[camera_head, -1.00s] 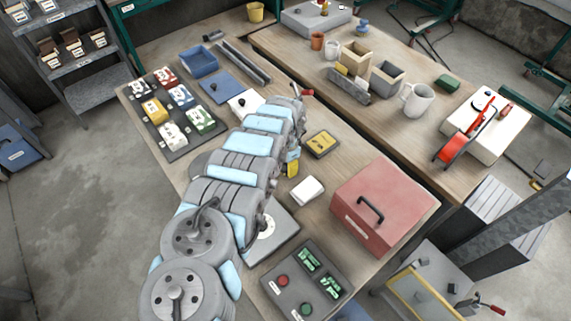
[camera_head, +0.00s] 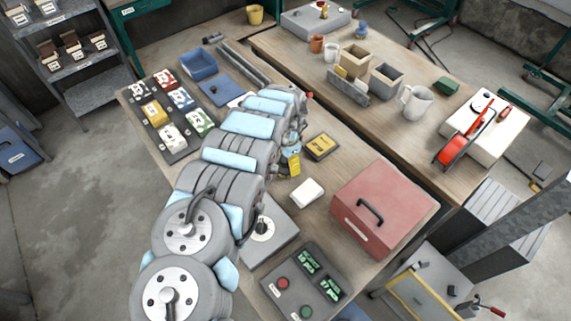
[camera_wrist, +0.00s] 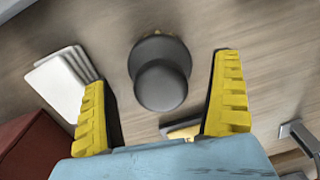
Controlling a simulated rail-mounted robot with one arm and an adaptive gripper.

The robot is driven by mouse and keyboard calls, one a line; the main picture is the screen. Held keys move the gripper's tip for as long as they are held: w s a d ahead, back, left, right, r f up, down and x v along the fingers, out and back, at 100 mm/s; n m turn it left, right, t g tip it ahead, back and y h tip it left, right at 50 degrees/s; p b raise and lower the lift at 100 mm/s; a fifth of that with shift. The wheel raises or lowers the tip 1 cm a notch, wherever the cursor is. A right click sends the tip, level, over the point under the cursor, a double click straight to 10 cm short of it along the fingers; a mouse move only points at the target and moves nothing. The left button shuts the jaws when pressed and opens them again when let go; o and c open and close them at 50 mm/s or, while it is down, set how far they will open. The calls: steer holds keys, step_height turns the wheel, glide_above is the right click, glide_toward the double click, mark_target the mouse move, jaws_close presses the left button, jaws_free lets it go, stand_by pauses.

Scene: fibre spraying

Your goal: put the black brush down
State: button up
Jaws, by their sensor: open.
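A round dark piece with a knob-like top, which I take for the black brush (camera_wrist: 161,80), shows in the wrist view over the wooden tabletop, seen from above. My gripper (camera_wrist: 160,92) is open, with one yellow finger on each side of it and clear gaps between. I cannot tell its exact height above the table. In the head view my gripper (camera_head: 292,162) is partly hidden by my arm over the near table (camera_head: 330,178), and the brush is not visible there.
A white block (camera_head: 307,191), a yellow-and-black pad (camera_head: 322,146) and a red toolbox (camera_head: 384,207) stand to the right of my gripper. A scale (camera_head: 268,232) and a switch panel (camera_head: 303,283) lie nearer. A parts mat (camera_head: 175,115) is at left.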

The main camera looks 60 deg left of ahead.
steer(key=shift+w+d+r, duration=0.1)
steer(key=shift+w+r, duration=0.05)
steer(key=shift+r, duration=4.05)
